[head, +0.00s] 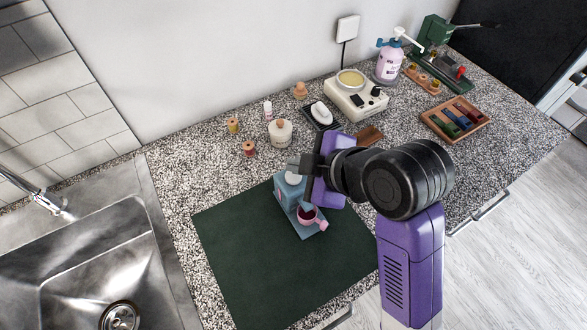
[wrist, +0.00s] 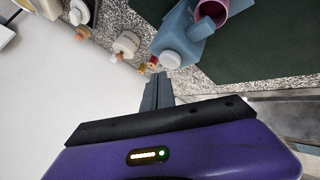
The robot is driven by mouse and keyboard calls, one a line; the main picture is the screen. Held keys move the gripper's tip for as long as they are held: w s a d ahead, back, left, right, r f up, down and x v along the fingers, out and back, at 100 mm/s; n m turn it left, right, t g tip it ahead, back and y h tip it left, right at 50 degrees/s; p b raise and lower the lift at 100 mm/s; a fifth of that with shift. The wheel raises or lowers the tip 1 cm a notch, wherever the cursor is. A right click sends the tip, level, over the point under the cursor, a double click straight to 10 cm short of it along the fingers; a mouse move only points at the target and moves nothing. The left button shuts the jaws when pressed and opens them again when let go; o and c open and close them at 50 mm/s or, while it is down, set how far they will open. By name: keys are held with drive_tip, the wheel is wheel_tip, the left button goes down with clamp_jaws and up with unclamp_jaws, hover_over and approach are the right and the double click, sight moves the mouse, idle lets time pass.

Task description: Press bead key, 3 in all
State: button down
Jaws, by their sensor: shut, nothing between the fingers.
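A blue dispenser (head: 284,194) stands on the dark green mat, with a round white key (head: 294,178) on top. The dispenser (wrist: 180,38) and its white key (wrist: 169,60) also show in the wrist view, just beyond my fingertips. A pink cup (head: 312,220) with a dark red inside sits under the spout on the dispenser's base; it shows in the wrist view (wrist: 212,10) too. My gripper (head: 293,165) is shut and empty, close above the key, with a gap seeming to remain between them.
The green mat (head: 240,265) is mostly bare. Behind the dispenser are thread spools (head: 249,148), a round cork-topped jar (head: 280,132) and a white dish (head: 322,115). A cream warmer (head: 355,97), a pump bottle (head: 389,62) and a wooden tray (head: 455,118) stand right. A sink (head: 90,260) is left.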

sight(297, 178)
wheel_tip(297, 178, up, 5)
drive_tip(key=p, duration=0.4)
drive_tip(key=shift+p, duration=0.4)
idle(2.4)
